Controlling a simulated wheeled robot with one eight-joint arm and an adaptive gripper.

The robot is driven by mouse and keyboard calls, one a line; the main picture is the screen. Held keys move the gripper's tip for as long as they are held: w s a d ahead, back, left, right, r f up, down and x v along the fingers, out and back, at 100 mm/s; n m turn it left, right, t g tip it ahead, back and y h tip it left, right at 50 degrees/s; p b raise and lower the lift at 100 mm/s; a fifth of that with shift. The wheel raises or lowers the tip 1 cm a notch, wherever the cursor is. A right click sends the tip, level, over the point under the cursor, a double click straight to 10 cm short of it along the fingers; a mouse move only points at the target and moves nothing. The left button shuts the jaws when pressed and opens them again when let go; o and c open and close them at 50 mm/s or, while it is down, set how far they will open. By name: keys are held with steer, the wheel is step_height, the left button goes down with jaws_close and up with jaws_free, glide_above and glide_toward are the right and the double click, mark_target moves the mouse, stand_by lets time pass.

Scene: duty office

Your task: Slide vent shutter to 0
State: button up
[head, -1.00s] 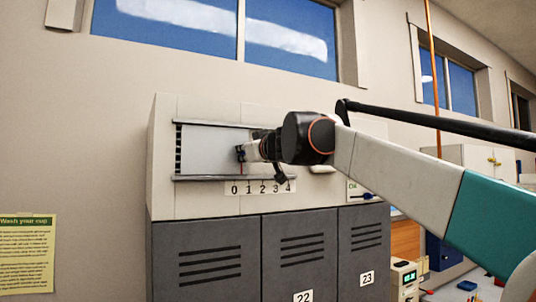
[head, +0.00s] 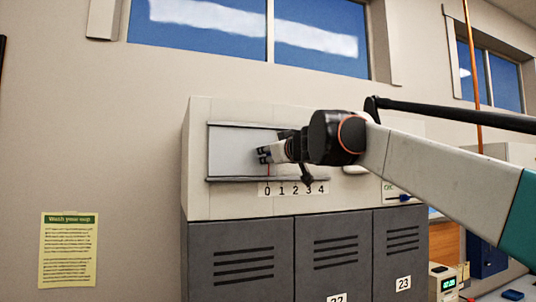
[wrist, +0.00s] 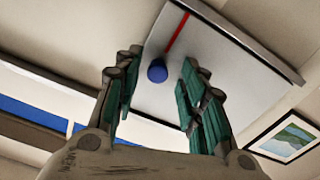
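The vent shutter (head: 232,152) is a pale grey panel in a dark-railed frame on the cabinet's upper front. It covers the opening up to the left end, with no slats showing there. Its red pointer line (head: 269,169) stands at the 0 of the number scale (head: 295,189); the line also shows in the wrist view (wrist: 176,33). A blue round knob (wrist: 157,72) is on the panel. My gripper (head: 263,155) is at the panel by the pointer. In the wrist view its green-padded fingers (wrist: 158,68) are apart, with gaps on both sides of the knob.
Grey lockers (head: 240,258) stand below the vent. A small slider panel (head: 400,192) is to the right of the scale. A yellow notice (head: 68,250) hangs on the wall at left.

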steer(key=v, duration=1.2)
steer(key=shift+a, duration=0.15)
steer(key=s+f+g+b, duration=0.2)
steer(key=s+f+b, duration=0.35)
steer(key=f, duration=0.95)
steer(key=s+f+g+b, duration=0.2)
steer(key=s+f+b, duration=0.35)
steer(key=f, duration=0.95)
steer(key=s+f+g+b, duration=0.2)
steer(key=s+f+b, duration=0.2)
steer(key=f+b, duration=0.75)
steer(key=s+d+f+m+g+h+b, duration=0.1)
steer(key=s+f, duration=0.4)
steer(key=f, duration=0.9)
steer(key=s+d+f+m+g+h+b, duration=0.1)
steer(key=s+d+f+b, duration=0.5)
steer(key=f, duration=0.9)
steer(key=s+d+f+m+g+h+b, duration=0.2)
steer(key=s+d+f+m+h+b, duration=0.1)
steer(key=f, duration=1.2)
steer(key=shift+s+d+m+h, duration=0.35)
steer(key=shift+s+m, duration=0.45)
steer(key=shift+s, duration=0.45)
